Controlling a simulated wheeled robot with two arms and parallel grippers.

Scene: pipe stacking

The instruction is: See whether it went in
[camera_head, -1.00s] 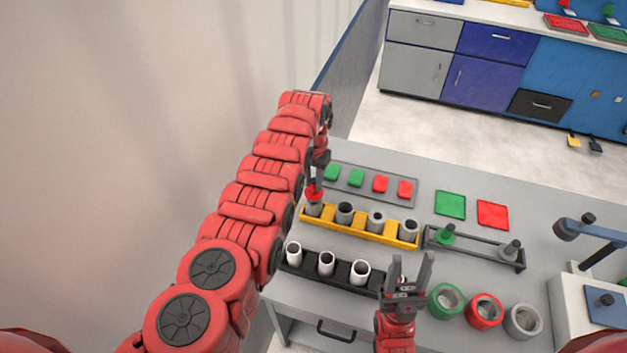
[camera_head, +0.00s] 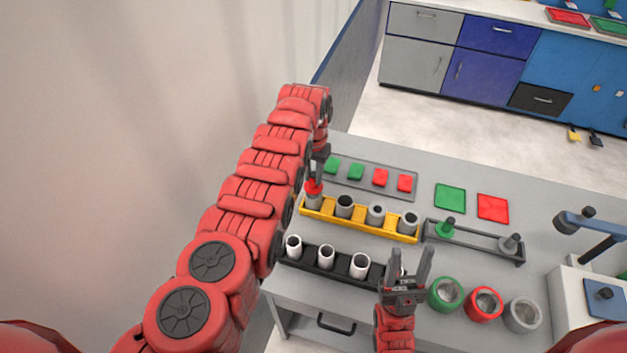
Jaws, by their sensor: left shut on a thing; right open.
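A yellow rack (camera_head: 388,234) on the grey table holds a row of upright grey pipes, such as this one (camera_head: 376,213). My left gripper (camera_head: 315,176) is shut on a small red piece (camera_head: 313,187) at the rack's left end. The red piece is directly above the leftmost grey pipe (camera_head: 313,201) and appears to meet its top. The pipe's mouth is hidden, so I cannot tell whether the red piece is inside it. My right gripper (camera_head: 410,262) is open and empty, fingers up, at the right end of the black rack (camera_head: 312,263).
White pipes (camera_head: 326,257) stand in the black rack. A dark stand (camera_head: 475,246) holds a green-based post and a grey one. A tray (camera_head: 393,185) of green and red blocks lies behind.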

